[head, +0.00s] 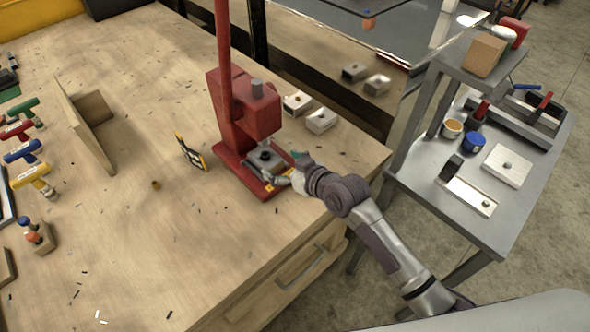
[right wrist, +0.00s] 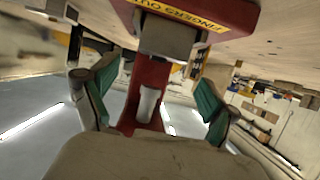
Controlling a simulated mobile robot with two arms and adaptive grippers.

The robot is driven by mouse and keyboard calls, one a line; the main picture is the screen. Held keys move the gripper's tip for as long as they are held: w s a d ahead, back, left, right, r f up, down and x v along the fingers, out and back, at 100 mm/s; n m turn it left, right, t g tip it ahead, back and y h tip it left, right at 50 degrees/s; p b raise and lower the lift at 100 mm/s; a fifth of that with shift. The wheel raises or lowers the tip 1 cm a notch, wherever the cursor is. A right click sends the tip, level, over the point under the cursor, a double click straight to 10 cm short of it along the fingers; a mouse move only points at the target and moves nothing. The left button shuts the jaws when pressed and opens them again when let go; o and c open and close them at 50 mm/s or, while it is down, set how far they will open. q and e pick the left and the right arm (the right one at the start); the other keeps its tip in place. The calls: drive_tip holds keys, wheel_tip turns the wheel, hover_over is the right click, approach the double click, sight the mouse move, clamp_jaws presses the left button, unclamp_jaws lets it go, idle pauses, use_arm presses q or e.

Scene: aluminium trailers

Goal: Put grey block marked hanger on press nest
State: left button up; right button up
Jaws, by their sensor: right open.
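The red press (head: 240,105) stands on the bench with its base towards me. A dark grey piece (head: 265,157) sits on the base under the ram, where the nest is. A grey block-like piece (right wrist: 168,38) shows on the base in the right wrist view, seen upside down. I cannot tell whether it is the hanger block or the nest itself, and no hanger mark is readable. My right gripper (head: 280,172) is open at the front of the press base. Its green-padded fingers (right wrist: 150,88) stand apart with nothing between them. My left gripper is not in view.
Two silver blocks (head: 297,103) (head: 321,120) lie behind the press. A yellow-and-black striped plate (head: 190,152) stands left of it. A wooden angle piece (head: 88,125) and coloured-handled tools (head: 33,176) are further left. A grey cart (head: 480,210) stands right. The front bench is mostly clear.

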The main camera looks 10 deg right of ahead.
drive_tip(key=v, duration=0.6)
drive_tip(key=shift+f+b, duration=0.1)
drive_tip(key=shift+b, duration=0.2)
